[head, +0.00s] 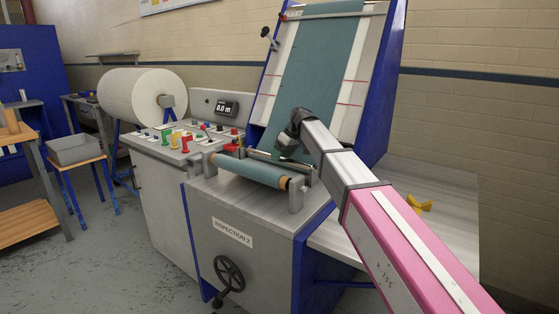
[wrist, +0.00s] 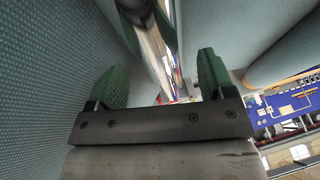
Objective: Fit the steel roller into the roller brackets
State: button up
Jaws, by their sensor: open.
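The steel roller (head: 264,160) appears as a thin bright bar behind the teal cloth roll, at the foot of the sloping cloth panel. In the wrist view a shiny steel bar (wrist: 155,45), which looks like the roller, runs away between the fingers. My gripper (head: 284,149) is just above the bar in the head view. In the wrist view my gripper (wrist: 164,76) has its two green fingers apart, with no clear contact on the bar. A grey bracket (head: 305,170) shows at the right end; whether the roller sits in its brackets cannot be told.
The teal cloth roll (head: 250,168) lies just in front, between grey end supports. The cloth panel (head: 322,75) rises behind. A control desk (head: 185,140) with several coloured knobs stands left. A yellow item (head: 419,203) lies on the right side table.

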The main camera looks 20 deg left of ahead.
jog(key=v, duration=0.8)
jog(key=shift+r, duration=0.2)
